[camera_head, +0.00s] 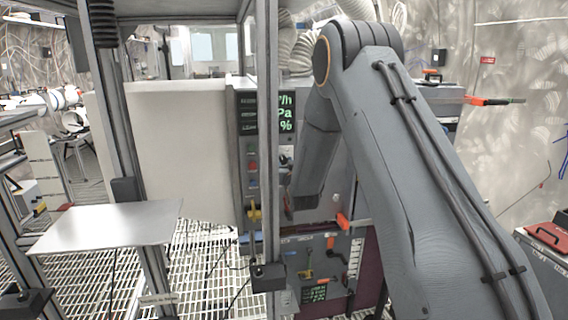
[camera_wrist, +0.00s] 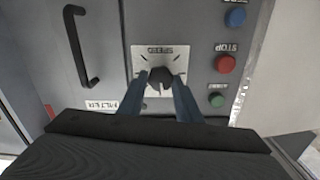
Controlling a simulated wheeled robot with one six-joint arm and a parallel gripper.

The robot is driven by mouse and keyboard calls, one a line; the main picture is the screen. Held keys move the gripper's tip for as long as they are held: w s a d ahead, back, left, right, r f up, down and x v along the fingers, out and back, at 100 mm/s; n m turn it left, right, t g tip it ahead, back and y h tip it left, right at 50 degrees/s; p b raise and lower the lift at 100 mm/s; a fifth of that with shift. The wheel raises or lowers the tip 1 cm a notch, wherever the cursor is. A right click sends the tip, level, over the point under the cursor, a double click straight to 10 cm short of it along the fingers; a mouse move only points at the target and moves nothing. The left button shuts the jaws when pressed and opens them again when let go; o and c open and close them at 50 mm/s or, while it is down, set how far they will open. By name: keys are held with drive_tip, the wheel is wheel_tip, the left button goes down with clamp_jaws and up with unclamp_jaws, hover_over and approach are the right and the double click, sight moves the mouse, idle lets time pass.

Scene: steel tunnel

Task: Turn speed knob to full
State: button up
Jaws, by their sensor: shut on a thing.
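The speed knob (camera_wrist: 160,78) is a dark round knob on a pale square dial plate (camera_wrist: 150,54) with tick marks, fixed to a grey panel. In the wrist view my gripper (camera_wrist: 161,84) has one finger on each side of the knob and is shut on it. The plate's lettering is upside down in this view and too small to read surely. The knob's exact pointer angle cannot be told. In the head view my arm covers much of the panel, and the knob and fingertips cannot be made out clearly.
Beside the dial are a red stop button (camera_wrist: 225,64), a green button (camera_wrist: 217,100) and a blue button (camera_wrist: 235,18). A black handle (camera_wrist: 81,46) is on the left. A metal post (camera_head: 267,150) stands before the panel; a lit display (camera_head: 285,112) is behind it.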

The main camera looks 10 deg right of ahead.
drive_tip(key=m+b, duration=0.3)
drive_tip(key=m, duration=0.1)
drive_tip(key=shift+d+f+m+b, duration=0.1)
drive_tip(key=shift+f+m+b, duration=0.05)
drive_tip(key=shift+m+b, duration=0.25)
drive_tip(key=m+b, duration=0.3)
drive_tip(key=m, duration=0.2)
drive_tip(key=m+b, duration=0.3)
drive_tip(key=m, duration=0.2)
drive_tip(key=shift+f, duration=0.1)
drive_tip(key=m+b, duration=0.2)
drive_tip(key=m, duration=0.3)
idle(0.4)
drive_tip(key=o, duration=1)
drive_tip(key=shift+o, duration=0.2)
